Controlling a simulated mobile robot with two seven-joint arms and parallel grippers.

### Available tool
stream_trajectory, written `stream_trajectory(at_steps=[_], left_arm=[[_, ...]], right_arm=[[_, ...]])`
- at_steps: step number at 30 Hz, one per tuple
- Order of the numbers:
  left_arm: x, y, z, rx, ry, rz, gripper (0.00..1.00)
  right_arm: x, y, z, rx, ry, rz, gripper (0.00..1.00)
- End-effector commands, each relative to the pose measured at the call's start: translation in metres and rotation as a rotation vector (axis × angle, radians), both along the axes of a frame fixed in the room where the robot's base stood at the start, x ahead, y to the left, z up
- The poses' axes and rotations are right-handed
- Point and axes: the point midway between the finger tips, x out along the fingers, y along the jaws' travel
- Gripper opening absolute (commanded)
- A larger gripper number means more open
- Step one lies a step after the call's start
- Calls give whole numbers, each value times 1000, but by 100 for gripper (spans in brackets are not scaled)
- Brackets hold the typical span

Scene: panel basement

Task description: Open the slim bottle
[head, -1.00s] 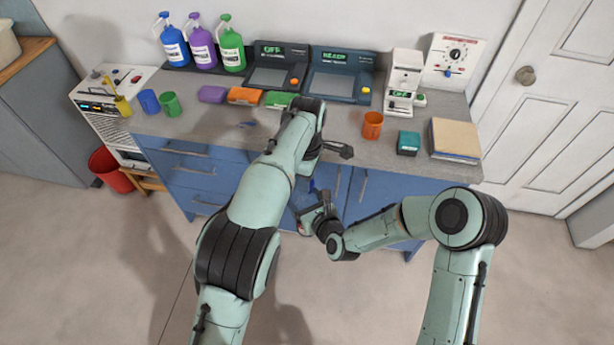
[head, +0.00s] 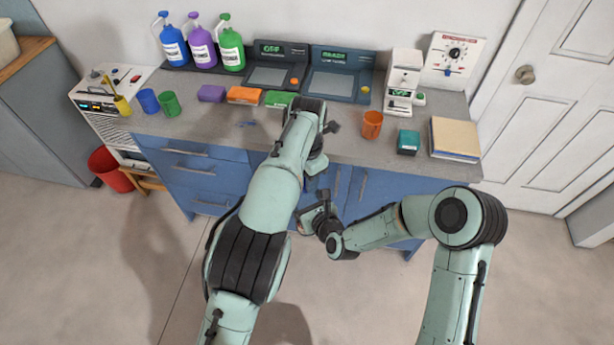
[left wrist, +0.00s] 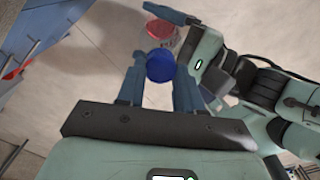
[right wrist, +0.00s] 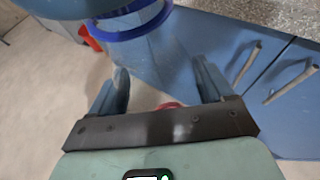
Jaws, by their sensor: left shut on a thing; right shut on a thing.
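A blue round cap (left wrist: 158,68) sits between the two fingers of my left gripper (left wrist: 161,63), which is shut on it. The slim bottle (right wrist: 160,55) is clear, with something red low in it, and stands between the fingers of my right gripper (right wrist: 160,74), which is shut on it. In the left wrist view the bottle (left wrist: 162,30) shows beyond the cap, offset from it. The cap looks apart from the bottle, but a blue ring near the bottle's top in the right wrist view leaves this unsure. In the head view my left arm hides most of both.
The blue cabinet (head: 215,172) with its grey counter (head: 345,146) is close behind my grippers. An orange cup (head: 372,124), a teal box (head: 408,142) and other items stand on the counter. A red bucket (head: 108,168) is on the floor at left. The floor in front is clear.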

Motion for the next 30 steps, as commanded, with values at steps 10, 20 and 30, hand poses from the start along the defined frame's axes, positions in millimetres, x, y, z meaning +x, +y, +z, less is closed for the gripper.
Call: stream_trajectory(at_steps=[10,20,30], left_arm=[[0,-6,7,-13,-5,-8,0],[0,-6,19,-12,-5,-8,0],[0,-2,23,-4,0,-2,0]], right_arm=[[-2,6,1,-1,-1,18,0],[-2,5,0,-1,2,14,0],[0,1,0,0,-1,4,0]])
